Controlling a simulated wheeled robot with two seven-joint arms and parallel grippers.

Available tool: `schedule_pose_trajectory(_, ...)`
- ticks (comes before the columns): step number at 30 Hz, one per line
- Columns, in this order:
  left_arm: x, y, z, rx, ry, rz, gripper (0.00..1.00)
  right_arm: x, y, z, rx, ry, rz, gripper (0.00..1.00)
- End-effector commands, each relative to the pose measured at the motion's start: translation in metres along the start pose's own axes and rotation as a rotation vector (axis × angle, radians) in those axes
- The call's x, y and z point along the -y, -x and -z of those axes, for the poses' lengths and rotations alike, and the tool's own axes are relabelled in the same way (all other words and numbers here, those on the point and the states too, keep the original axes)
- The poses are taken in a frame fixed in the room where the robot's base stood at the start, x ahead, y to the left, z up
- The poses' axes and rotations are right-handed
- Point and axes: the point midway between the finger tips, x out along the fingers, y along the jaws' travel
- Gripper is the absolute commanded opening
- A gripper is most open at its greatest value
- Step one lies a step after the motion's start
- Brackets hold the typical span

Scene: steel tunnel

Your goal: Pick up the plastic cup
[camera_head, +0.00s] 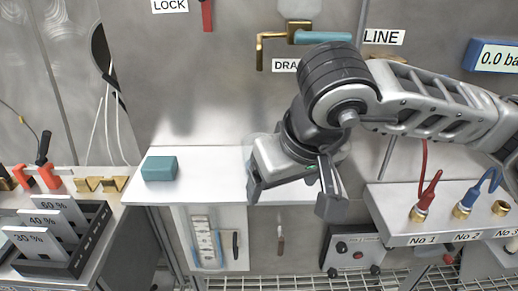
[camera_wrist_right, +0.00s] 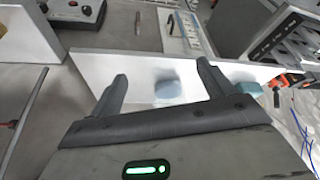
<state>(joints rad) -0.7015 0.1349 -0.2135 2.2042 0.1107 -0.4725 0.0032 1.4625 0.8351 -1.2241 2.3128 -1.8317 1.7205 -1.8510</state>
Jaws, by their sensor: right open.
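The plastic cup is pale and see-through. In the head view only a faint part of the cup (camera_head: 257,142) shows at the left side of my right gripper, which hides the rest. In the right wrist view the bluish cup (camera_wrist_right: 168,90) shows on the white shelf, in the gap between the two fingers. My right gripper (camera_head: 293,194) is open, with its fingers spread and pointing down near the shelf's right part. I cannot tell whether either finger touches the cup. My left gripper is not in view.
A teal block (camera_head: 159,169) lies on the white shelf (camera_head: 212,165), left of my right gripper. At the right stands a ledge (camera_head: 400,228) with numbered sockets and cables. A dark rack (camera_head: 75,255) with percent cards stands at the lower left. The shelf between block and gripper is clear.

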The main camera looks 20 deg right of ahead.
Motion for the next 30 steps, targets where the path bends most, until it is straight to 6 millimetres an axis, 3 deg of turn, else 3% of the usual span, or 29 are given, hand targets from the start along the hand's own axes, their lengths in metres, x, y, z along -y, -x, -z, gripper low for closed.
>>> schedule_pose_trajectory(6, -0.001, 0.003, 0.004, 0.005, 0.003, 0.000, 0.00, 0.000, -0.014, 0.036, 0.001, -0.001, -0.001, 0.81)
schedule_pose_trajectory(14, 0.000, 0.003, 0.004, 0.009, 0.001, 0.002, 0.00, 0.001, -0.021, 0.053, 0.002, 0.000, 0.001, 0.81)
schedule_pose_trajectory(22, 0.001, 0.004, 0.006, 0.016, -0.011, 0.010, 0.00, 0.001, -0.037, 0.092, 0.001, 0.000, 0.000, 0.81)
schedule_pose_trajectory(30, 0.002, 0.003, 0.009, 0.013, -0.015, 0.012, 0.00, 0.000, -0.049, 0.088, 0.001, 0.002, 0.001, 0.81)
